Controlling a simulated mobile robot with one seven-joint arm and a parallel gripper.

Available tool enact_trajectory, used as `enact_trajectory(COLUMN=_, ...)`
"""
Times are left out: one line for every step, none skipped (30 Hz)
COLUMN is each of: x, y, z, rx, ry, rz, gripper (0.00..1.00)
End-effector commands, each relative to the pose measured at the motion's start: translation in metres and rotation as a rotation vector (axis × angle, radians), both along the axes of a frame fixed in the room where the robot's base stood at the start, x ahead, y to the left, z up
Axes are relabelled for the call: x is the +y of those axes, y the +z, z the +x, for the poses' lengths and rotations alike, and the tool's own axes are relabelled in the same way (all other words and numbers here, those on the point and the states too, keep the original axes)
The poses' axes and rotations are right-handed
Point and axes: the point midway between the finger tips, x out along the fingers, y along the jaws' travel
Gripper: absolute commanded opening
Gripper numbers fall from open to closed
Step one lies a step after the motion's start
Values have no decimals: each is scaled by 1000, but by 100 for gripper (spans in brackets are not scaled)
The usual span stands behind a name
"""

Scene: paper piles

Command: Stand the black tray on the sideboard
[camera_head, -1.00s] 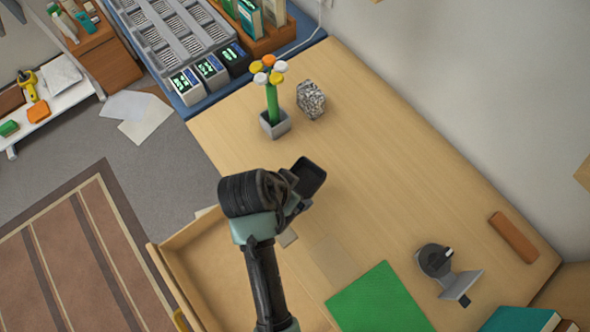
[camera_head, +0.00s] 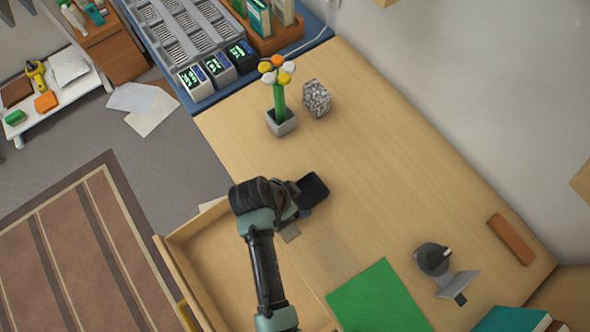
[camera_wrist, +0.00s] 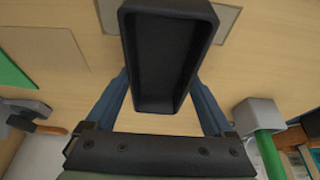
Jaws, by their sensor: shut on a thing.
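The black tray (camera_head: 311,188) is a small, deep, oblong tray at the end of my arm, over the wooden top of the sideboard (camera_head: 400,190). In the wrist view the tray (camera_wrist: 168,60) fills the upper middle, its hollow side facing the camera. My gripper (camera_wrist: 165,95) is shut on it, with a blue finger along each side. In the head view my gripper (camera_head: 298,200) is mostly hidden behind my wrist. I cannot tell whether the tray touches the wood.
An open, empty-looking drawer (camera_head: 215,265) juts out at the front. A flower in a grey pot (camera_head: 281,124) and a speckled stone (camera_head: 316,98) stand further back. A green sheet (camera_head: 378,300), a grey device (camera_head: 440,265) and a brown block (camera_head: 511,239) lie to the right. The middle is clear.

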Motion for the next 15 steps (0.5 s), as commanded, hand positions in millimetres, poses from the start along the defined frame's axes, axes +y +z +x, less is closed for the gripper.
enact_trajectory(x=0, y=0, z=1, rx=-1, ry=0, rz=0, gripper=26)
enact_trajectory(x=0, y=0, z=1, rx=-1, ry=0, rz=0, gripper=26)
enact_trajectory(x=0, y=0, z=1, rx=-2, ry=-1, rz=0, gripper=26)
enact_trajectory(x=0, y=0, z=1, rx=-2, ry=-1, rz=0, gripper=26)
enact_trajectory(x=0, y=0, z=1, rx=-2, ry=-1, rz=0, gripper=26)
enact_trajectory(x=0, y=0, z=1, rx=-2, ry=-1, rz=0, gripper=26)
enact_trajectory(x=0, y=0, z=1, rx=-2, ry=-1, rz=0, gripper=26)
enact_trajectory(x=0, y=-1, z=1, rx=-2, ry=-1, rz=0, gripper=26)
enact_trajectory(x=0, y=-2, z=0, rx=-2, ry=-1, rz=0, gripper=26)
enact_trajectory(x=0, y=-4, z=1, rx=-2, ry=-1, rz=0, gripper=26)
enact_trajectory(x=0, y=-3, z=0, rx=-1, ry=0, rz=1, gripper=91)
enact_trajectory(x=0, y=-3, z=0, rx=-1, ry=0, rz=1, gripper=98)
enact_trajectory(x=0, y=-3, z=0, rx=-1, ry=-1, rz=1, gripper=100)
enact_trajectory(x=0, y=-3, z=0, rx=-1, ry=0, rz=1, gripper=100)
enact_trajectory(x=0, y=-3, z=0, rx=-1, ry=-1, rz=1, gripper=100)
